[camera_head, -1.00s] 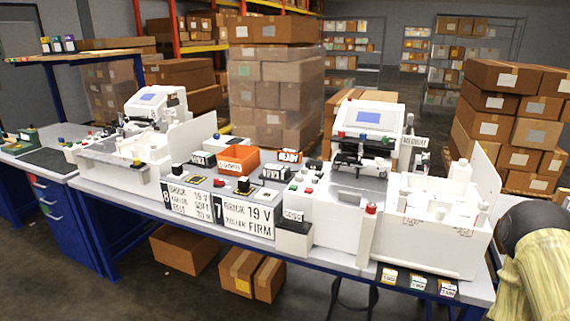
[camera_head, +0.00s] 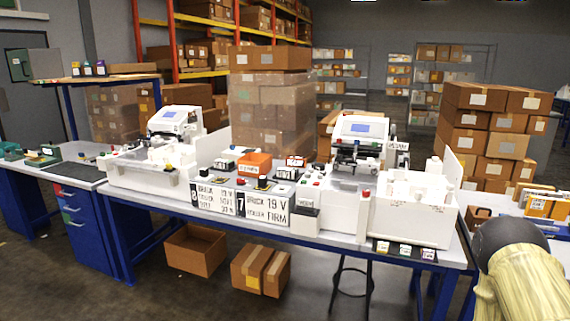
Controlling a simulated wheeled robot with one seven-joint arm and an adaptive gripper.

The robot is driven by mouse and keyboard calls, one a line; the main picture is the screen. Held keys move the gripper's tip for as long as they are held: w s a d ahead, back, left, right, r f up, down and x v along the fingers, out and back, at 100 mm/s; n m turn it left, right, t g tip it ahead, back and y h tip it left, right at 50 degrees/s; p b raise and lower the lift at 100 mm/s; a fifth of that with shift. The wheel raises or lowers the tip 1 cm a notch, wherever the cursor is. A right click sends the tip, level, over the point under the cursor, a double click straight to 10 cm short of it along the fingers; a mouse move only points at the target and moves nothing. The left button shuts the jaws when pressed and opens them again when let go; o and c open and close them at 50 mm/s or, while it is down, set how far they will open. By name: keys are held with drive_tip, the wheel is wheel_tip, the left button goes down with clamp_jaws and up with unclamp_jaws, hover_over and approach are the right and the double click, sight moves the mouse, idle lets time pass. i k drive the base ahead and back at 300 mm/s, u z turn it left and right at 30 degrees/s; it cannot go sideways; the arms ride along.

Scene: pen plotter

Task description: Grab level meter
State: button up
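I cannot pick out a level meter for certain; many items on the bench are too small to tell. The long white-topped bench (camera_head: 150,200) carries a white plotter on the left (camera_head: 165,122) and one on the right (camera_head: 358,135), each with a blue screen. Between them stand small black devices and an orange box (camera_head: 254,162) above signs 8 (camera_head: 213,200) and 7 (camera_head: 264,212). My gripper is out of view; only a pale and black part of what appears to be my arm shows at the lower right.
Three small labelled items (camera_head: 405,250) sit at the bench's front right edge. A raised shelf (camera_head: 95,78) stands at the left. A stool (camera_head: 350,285) and cartons (camera_head: 260,270) are under the bench. Another surface with framed yellow items (camera_head: 540,205) is at the right. The floor in front looks clear.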

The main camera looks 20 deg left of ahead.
sight(297, 162)
drive_tip(key=u, duration=0.55)
drive_tip(key=i, duration=0.7)
drive_tip(key=u, duration=0.4)
